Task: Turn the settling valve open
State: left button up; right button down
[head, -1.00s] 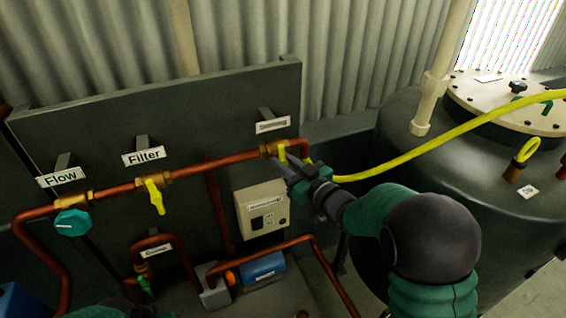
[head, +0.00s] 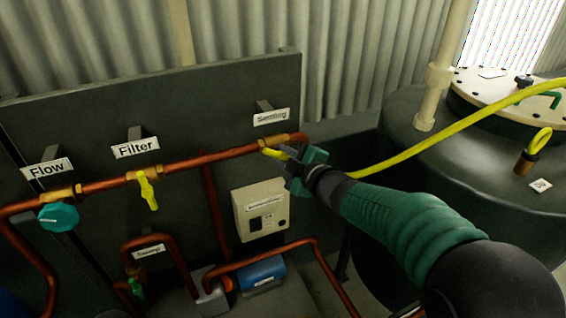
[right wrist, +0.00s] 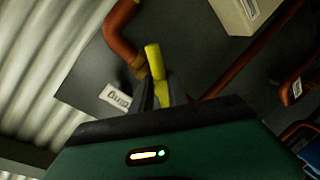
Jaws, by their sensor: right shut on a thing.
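My right gripper (head: 287,163) is shut on this handle. In the right wrist view the yellow handle (right wrist: 154,62) stands between the two dark fingers (right wrist: 161,92), with its end sticking out past them. My left gripper is not in view.
The Filter valve (head: 148,191) has a yellow handle hanging down. A teal Flow knob (head: 59,217) is at the left. A yellow hose (head: 430,137) runs right to the dark tank (head: 470,185). A beige box (head: 261,209) sits below the pipe.

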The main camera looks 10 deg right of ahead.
jog(key=n+b, duration=0.2)
jog(key=f+n+h+b, duration=0.1)
jog(key=n+b, duration=0.1)
jog(key=b, duration=0.1)
jog(key=shift+a+h, duration=0.15)
jog(key=shift+h, duration=0.15)
jog(key=shift+r+n+h+b, duration=0.1)
jog(key=shift+n+h+b, duration=0.2)
jog(key=shift+n+b, duration=0.6)
jog(key=c, duration=1.7)
grip_release()
jog(key=shift+o, duration=0.5)
jog(key=shift+r, duration=0.25)
